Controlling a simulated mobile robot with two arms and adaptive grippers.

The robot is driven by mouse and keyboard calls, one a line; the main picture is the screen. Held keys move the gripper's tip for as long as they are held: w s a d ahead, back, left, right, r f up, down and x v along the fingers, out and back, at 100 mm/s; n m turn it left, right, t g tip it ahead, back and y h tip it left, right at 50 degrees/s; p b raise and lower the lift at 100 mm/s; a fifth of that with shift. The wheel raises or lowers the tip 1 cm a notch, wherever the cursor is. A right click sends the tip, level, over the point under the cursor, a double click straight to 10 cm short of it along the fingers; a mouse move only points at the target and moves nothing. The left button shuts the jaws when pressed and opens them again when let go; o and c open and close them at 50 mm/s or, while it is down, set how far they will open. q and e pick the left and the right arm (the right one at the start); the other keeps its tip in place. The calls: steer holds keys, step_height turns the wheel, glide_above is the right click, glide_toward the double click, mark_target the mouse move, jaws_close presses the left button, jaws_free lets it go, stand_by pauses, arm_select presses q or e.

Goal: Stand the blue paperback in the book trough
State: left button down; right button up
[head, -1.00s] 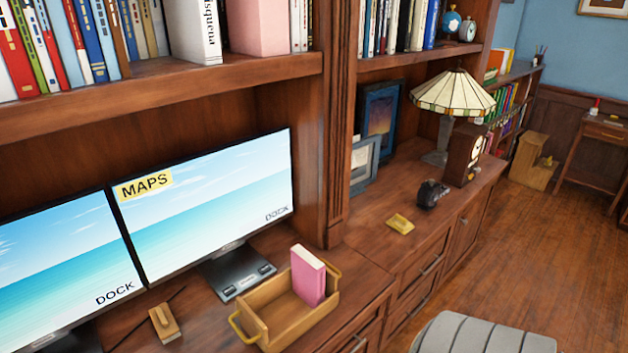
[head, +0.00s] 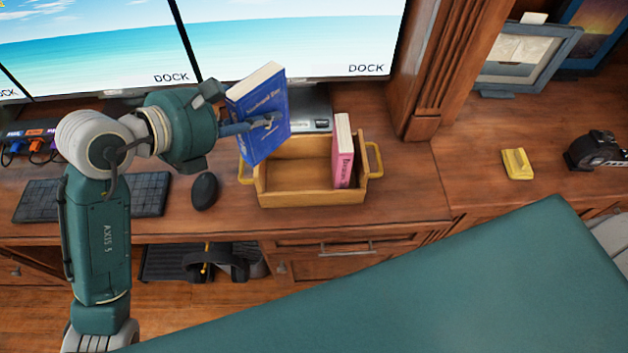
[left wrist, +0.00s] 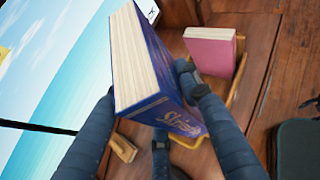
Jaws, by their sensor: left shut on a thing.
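The blue paperback (head: 256,97) is in my left gripper (head: 252,125), whose fingers are shut on it. It is held leaning, and in the head view it overlaps the left back corner of the book trough (head: 312,198). In the left wrist view the blue paperback (left wrist: 150,62) shows its page edges and spine between the dark fingers. The trough is light wood with yellow end handles. A pink book (head: 343,152) stands inside it at the right end; the middle and left are empty. The gap between the blue paperback and the trough is hard to judge. My right gripper is not seen.
Monitors (head: 300,40) stand close behind the trough. A black mouse (head: 204,191) and a keyboard (head: 150,194) lie to its left. A yellow item (head: 517,163) and a black camera (head: 598,150) lie to the right. The desk just right of the trough is clear.

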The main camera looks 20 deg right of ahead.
arm_select(q)
steer(key=d+r+b, duration=0.2)
steer(key=d+r, duration=0.1)
steer(key=d, duration=0.6)
step_height(320, 180, down, 20)
steer(key=p, duration=0.1)
steer(key=shift+w+r+p, duration=0.15)
steer(key=shift+p, duration=0.25)
steer(key=shift+d, duration=0.1)
steer(key=c, duration=1.2)
jaws_free()
steer(key=b+v, duration=0.1)
steer(key=v, duration=1.1)
